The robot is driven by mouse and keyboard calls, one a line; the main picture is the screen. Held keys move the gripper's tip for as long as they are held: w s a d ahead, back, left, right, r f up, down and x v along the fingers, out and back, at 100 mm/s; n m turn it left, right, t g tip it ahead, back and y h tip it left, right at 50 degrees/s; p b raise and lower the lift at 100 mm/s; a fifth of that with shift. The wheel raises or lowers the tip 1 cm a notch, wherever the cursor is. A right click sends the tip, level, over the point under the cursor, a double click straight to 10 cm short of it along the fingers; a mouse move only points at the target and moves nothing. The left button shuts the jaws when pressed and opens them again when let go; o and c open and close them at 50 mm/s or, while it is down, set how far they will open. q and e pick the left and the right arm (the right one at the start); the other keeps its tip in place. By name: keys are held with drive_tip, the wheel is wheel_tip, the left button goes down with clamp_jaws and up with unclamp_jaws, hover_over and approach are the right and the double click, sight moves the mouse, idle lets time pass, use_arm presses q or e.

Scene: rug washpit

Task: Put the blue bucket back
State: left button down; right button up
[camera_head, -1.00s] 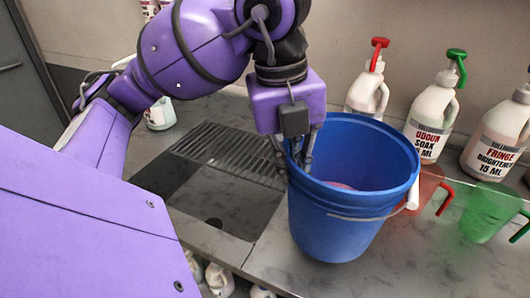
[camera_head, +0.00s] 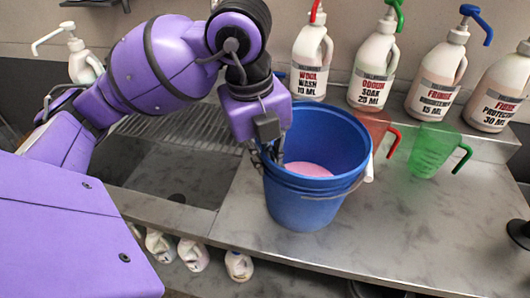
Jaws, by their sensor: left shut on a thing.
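The blue bucket (camera_head: 306,207) is upright at the middle of the grey counter, with pink liquid (camera_head: 306,169) inside and its wire handle with a white grip hanging at the right. My left gripper (camera_head: 268,152) is shut on the bucket's near-left rim, pointing down. Whether the bucket's base touches the counter or is slightly above it I cannot tell. My right gripper is not in view.
A sink basin with a drain (camera_head: 176,198) and a ribbed rack (camera_head: 185,125) lie left of the bucket. A red jug (camera_head: 374,127) and a green jug (camera_head: 431,150) stand to its right. Several pump bottles line the back ledge. The counter's front right (camera_head: 410,240) is clear.

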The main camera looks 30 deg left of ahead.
use_arm(q)
drive_tip(key=shift+w+r, duration=0.1)
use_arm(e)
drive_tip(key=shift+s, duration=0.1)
use_arm(q)
drive_tip(key=c, duration=1.9)
unclamp_jaws()
drive_tip(key=shift+f, duration=0.2)
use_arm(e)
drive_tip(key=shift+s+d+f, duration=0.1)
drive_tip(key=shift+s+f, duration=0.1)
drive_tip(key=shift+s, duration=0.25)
use_arm(q)
drive_tip(key=shift+r, duration=0.15)
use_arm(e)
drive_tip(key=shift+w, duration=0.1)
